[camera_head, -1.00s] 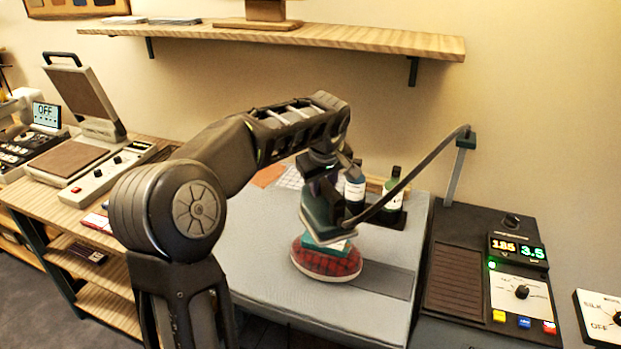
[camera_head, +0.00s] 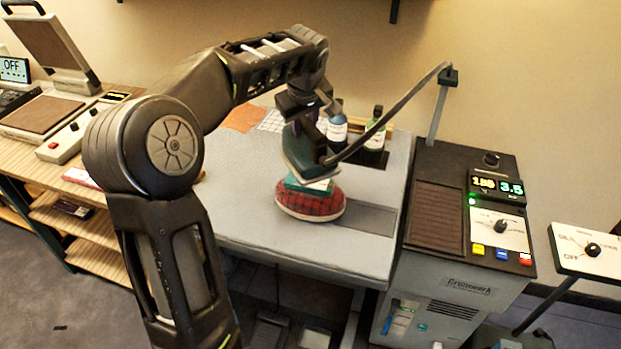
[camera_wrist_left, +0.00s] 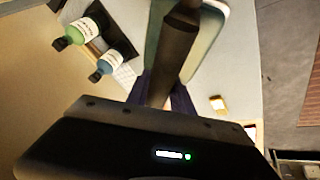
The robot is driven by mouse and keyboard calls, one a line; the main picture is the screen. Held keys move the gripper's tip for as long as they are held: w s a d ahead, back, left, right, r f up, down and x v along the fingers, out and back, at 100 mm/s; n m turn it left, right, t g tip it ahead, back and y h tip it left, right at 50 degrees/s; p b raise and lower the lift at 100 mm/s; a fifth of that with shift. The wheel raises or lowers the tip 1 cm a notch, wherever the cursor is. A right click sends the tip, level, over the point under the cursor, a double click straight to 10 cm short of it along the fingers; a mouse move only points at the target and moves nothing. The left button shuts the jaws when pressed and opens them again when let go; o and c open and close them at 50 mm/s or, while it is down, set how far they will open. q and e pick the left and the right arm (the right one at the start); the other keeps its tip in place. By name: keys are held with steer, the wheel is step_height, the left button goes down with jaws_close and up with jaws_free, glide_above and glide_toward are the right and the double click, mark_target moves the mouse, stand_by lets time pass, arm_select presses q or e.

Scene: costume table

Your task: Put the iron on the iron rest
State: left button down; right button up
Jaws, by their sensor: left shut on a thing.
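My left gripper (camera_head: 308,122) is shut on a dark teal iron (camera_head: 303,152). In the left wrist view the iron's black handle (camera_wrist_left: 178,50) runs up from the jaws, over its pale teal body (camera_wrist_left: 212,35). The iron hangs tilted over a red plaid pressing ham (camera_head: 312,203) with a small teal and white piece (camera_head: 308,184) on top. I cannot tell whether the iron touches that piece. The iron rest appears to be the brown ribbed panel (camera_head: 437,217) on the black station, right of the iron, and it is empty. My right gripper is not in view.
The iron's cord (camera_head: 400,108) arcs to a post (camera_head: 437,113) behind the station (camera_head: 415,165). Two bottles, blue (camera_head: 336,133) and green (camera_head: 374,137), stand behind the iron. The grey board (camera_head: 245,215) is clear at its front left. A control panel (camera_head: 590,249) stands far right.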

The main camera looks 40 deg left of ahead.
arm_select(q)
steer(key=d+f+m+h+b, duration=0.1)
steer(key=d+f+m, duration=0.3)
steer(key=d, duration=0.4)
steer(key=d+f+m+h+b, duration=0.1)
steer(key=d+f+m, duration=0.3)
steer(key=d, duration=0.4)
steer(key=w+d+f+m+h+b, duration=0.1)
steer(key=d+f+m+h, duration=0.2)
steer(key=d, duration=0.6)
steer(key=f+m, duration=0.1)
steer(key=m, duration=0.1)
steer(key=shift+f+m+t+h+b, duration=0.3)
steer(key=shift+m, duration=0.1)
steer(key=shift+w, duration=0.1)
